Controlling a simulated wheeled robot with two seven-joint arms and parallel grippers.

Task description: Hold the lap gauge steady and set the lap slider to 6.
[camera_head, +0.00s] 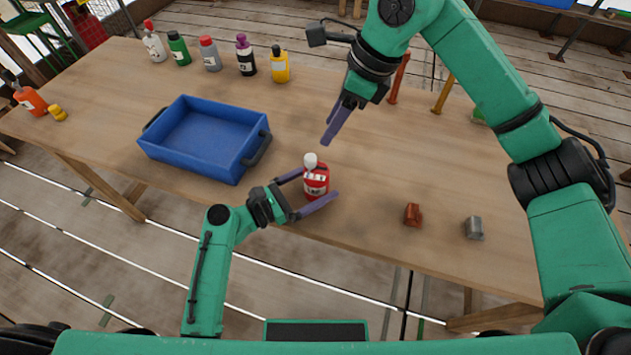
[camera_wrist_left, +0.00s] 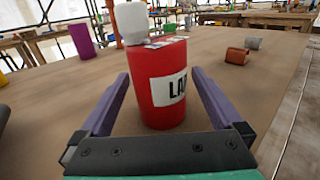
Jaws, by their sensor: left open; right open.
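The lap gauge is a red cylinder (camera_head: 316,184) with a white label and a white knob on top, upright near the table's front edge. In the left wrist view the red gauge (camera_wrist_left: 165,88) stands between the fingers, its label reading "LA" with the rest cut off. The white knob (camera_wrist_left: 131,22), which may be the slider, sits at the top left there. My left gripper (camera_head: 311,191) is open around the gauge, with gaps visible beside it. My right gripper (camera_head: 330,140) is open and empty, above and behind the gauge. The scale marks on top are too small to read.
A blue tray (camera_head: 183,168) stands left of the gauge. Several bottles line the back edge, including a yellow one (camera_head: 280,66). A brown piece (camera_head: 412,214) and a grey piece (camera_head: 474,228) lie to the right. The table between gauge and brown piece is clear.

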